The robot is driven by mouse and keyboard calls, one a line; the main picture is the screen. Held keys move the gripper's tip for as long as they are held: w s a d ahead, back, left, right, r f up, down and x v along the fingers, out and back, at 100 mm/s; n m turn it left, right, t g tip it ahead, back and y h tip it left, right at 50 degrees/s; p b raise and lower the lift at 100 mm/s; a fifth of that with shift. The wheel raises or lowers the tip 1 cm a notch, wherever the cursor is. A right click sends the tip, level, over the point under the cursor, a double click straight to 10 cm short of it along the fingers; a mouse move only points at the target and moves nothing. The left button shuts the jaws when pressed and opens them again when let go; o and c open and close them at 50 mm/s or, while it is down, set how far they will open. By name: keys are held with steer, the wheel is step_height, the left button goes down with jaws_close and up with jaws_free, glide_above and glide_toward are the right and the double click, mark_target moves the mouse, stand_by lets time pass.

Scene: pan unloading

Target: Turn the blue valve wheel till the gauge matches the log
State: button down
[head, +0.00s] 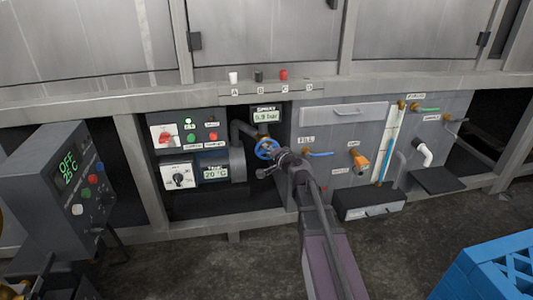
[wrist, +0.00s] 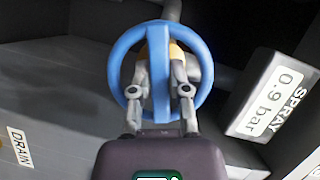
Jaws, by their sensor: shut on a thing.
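The blue valve wheel (head: 262,149) sits on a pipe in the open bay below the cabinet, left of my arm in the head view. In the wrist view the blue wheel (wrist: 137,33) is seen face on, with its spoke upright. My gripper (wrist: 160,90) has a finger on each side of that spoke and is shut on the wheel. In the head view my gripper (head: 277,158) reaches the wheel's lower right. The spray gauge (head: 266,115) above the wheel reads 0.9 bar; it also shows in the wrist view (wrist: 275,97). No log is in view.
A grey panel (head: 335,150) with a blue-handled tap (head: 320,154) and an orange valve (head: 358,160) stands right. A blue crate (head: 490,268) is at lower right.

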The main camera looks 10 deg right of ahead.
stand_by(0.3)
steer(key=c, duration=0.6)
jaws_free()
